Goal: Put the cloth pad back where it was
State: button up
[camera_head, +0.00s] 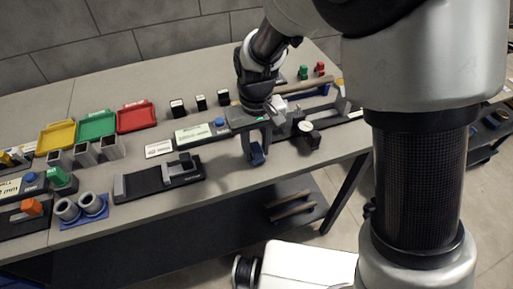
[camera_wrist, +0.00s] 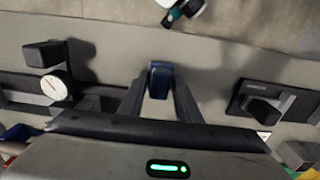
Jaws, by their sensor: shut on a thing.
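A small dark blue piece (camera_head: 257,153), apparently the cloth pad, hangs between the fingers of my gripper (camera_head: 256,146) near the front edge of the table. In the wrist view the blue pad (camera_wrist: 160,79) sits between the two fingertips (camera_wrist: 160,88), and my gripper is shut on it. It appears to be held above the grey table top (camera_head: 225,165), though the exact height cannot be told. The pad's underside is hidden.
A round dial gauge (camera_head: 306,127) on a dark stand is right of my gripper. Yellow (camera_head: 57,136), green (camera_head: 97,125) and red (camera_head: 136,116) trays stand farther left.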

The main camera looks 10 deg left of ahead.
jog(key=shift+f, duration=0.25)
jog(key=shift+f, duration=0.15)
jog(key=shift+f, duration=0.15)
jog(key=o, duration=1)
jog(key=shift+r, duration=0.2)
